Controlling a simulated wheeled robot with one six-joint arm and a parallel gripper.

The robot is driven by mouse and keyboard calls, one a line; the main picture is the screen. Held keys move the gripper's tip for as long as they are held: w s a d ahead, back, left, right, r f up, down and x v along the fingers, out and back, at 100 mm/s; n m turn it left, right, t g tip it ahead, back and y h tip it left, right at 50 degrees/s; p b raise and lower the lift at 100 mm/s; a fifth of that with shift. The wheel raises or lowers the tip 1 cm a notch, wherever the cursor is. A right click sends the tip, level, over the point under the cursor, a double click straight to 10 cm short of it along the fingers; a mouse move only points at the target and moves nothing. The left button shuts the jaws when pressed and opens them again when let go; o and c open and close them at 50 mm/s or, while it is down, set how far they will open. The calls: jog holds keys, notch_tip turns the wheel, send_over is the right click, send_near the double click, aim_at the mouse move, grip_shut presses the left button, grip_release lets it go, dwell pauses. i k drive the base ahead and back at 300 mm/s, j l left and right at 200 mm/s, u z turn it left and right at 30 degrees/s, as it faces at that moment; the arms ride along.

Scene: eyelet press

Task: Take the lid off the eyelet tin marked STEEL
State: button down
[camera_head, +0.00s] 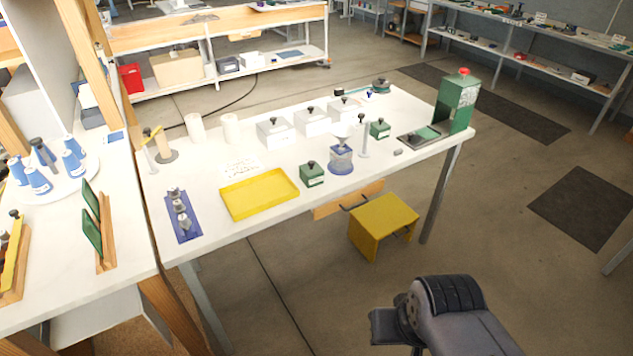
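Three pale tins with dark knobs stand in a row toward the back of the white bench: a left one (275,134), a middle one (312,122) and a right one (345,109). Two small green tins with dark knobs also stand there, one near the front edge (312,176) and one farther right (380,130). All have lids on. Their labels are too small to read, so I cannot tell which is marked STEEL. Part of my arm shows at the bottom right, away from the bench. My gripper's fingers are not visible.
A yellow tray (259,194), a blue-based pot (341,160) and a thin grey post (363,137) stand around the front green tin. A green press (458,100) stands at the right end. A yellow stool (383,222) is below the front edge.

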aim_at(310, 169)
jog(key=i+j, duration=0.1)
jog(key=i, duration=0.45)
jog(key=i+j+z, duration=0.1)
jog(key=i, duration=0.4)
jog(key=i+j, duration=0.15)
jog(key=i, duration=0.35)
jog(key=z, duration=0.05)
